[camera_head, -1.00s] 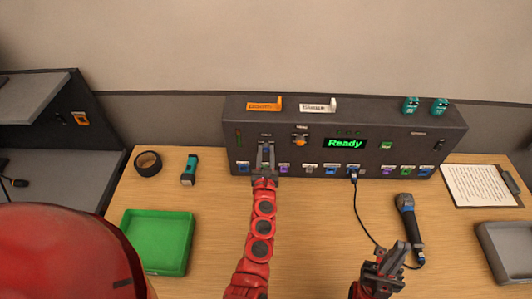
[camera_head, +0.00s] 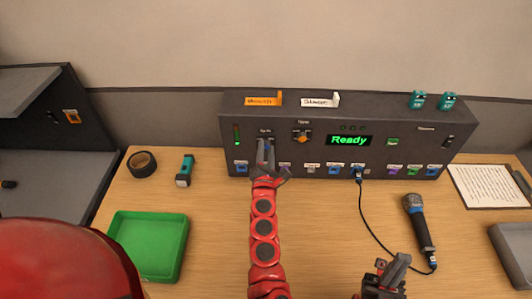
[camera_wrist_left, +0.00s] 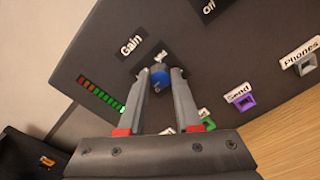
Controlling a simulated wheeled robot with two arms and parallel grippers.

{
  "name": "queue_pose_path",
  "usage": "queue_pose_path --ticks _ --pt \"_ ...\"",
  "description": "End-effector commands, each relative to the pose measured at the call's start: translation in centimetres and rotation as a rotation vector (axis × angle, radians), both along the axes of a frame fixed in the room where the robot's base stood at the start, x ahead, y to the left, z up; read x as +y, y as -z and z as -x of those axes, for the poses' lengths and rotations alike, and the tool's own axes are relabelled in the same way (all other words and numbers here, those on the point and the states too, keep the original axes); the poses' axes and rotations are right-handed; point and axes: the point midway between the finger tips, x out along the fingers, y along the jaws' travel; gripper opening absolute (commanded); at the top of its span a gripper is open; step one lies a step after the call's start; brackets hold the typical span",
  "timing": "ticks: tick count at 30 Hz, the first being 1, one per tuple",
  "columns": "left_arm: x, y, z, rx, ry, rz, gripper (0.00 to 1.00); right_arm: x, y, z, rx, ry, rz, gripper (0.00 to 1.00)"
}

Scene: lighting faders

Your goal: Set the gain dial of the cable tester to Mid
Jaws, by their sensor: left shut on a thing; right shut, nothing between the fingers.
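The cable tester (camera_head: 345,112) is a dark box at the back of the table, with a green "Ready" display (camera_head: 349,140). In the left wrist view its gain dial (camera_wrist_left: 160,79) is a blue knob below the white "Gain" label (camera_wrist_left: 131,44). My left gripper (camera_head: 265,148) is at the panel's left part. In the left wrist view the left gripper (camera_wrist_left: 160,74) is shut on the dial, one finger on each side. The label beside the dial is partly hidden and its pointer is not readable. My right gripper (camera_head: 398,268) is shut and empty, low over the table.
A level meter (camera_wrist_left: 101,95) with red and green lights is beside the dial. A clipboard (camera_head: 490,188) lies right.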

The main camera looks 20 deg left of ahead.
Motion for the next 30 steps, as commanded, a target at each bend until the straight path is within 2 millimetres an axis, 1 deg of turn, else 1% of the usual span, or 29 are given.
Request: queue_pose_path --ticks 12,30 --pt "-0.07 0.17 0.02 0.111 -0.001 -0.381 0.00 0.00 0.57 -0.01 0.000 0.000 0.000 0.00" --pt "-0.20 0.32 0.00 0.270 0.003 -0.930 0.00 0.00 0.17 0.00 0.000 0.000 0.000 0.00"
